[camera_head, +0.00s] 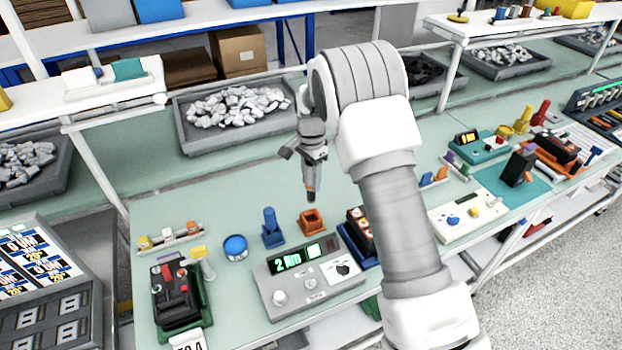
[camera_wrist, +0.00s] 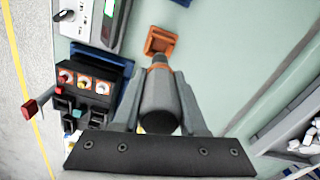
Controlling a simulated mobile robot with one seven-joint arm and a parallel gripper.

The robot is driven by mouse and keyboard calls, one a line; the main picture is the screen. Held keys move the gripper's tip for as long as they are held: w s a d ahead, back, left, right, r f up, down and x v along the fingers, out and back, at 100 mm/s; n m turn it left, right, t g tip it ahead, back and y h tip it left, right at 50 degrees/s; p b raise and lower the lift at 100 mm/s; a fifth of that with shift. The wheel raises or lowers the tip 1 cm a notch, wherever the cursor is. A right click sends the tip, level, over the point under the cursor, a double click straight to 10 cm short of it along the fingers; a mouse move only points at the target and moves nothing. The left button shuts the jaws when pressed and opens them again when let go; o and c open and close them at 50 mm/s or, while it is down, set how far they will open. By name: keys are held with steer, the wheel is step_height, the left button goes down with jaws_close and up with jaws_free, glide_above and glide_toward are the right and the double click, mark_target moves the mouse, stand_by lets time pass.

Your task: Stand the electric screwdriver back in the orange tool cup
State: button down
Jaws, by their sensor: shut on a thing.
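The electric screwdriver, grey with an orange band, hangs upright with its tip down in the head view (camera_head: 310,186); its grey body also shows in the wrist view (camera_wrist: 158,105). My gripper (camera_head: 311,158) is shut on the screwdriver, with one finger on each side of it. The orange tool cup (camera_head: 311,221) stands on the green bench below the screwdriver. In the wrist view the cup (camera_wrist: 160,41) shows just beyond the screwdriver's tip. The screwdriver is above the cup and apart from it in the head view.
A blue holder (camera_head: 271,229) and a blue round container (camera_head: 235,248) stand left of the cup. A grey meter with a green display (camera_head: 310,275) stands in front. A breaker unit (camera_head: 360,232) is close on the right. The bench behind the cup is clear.

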mark_target(311, 194)
steer(key=shift+f+b, duration=1.95)
steer(key=shift+f, duration=0.9)
steer(key=shift+f+b, duration=2.1)
steer(key=shift+f, duration=0.65)
steer(key=shift+c, duration=1.9)
jaws_free()
step_height(311, 194, up, 18)
steer(key=shift+f, duration=0.25)
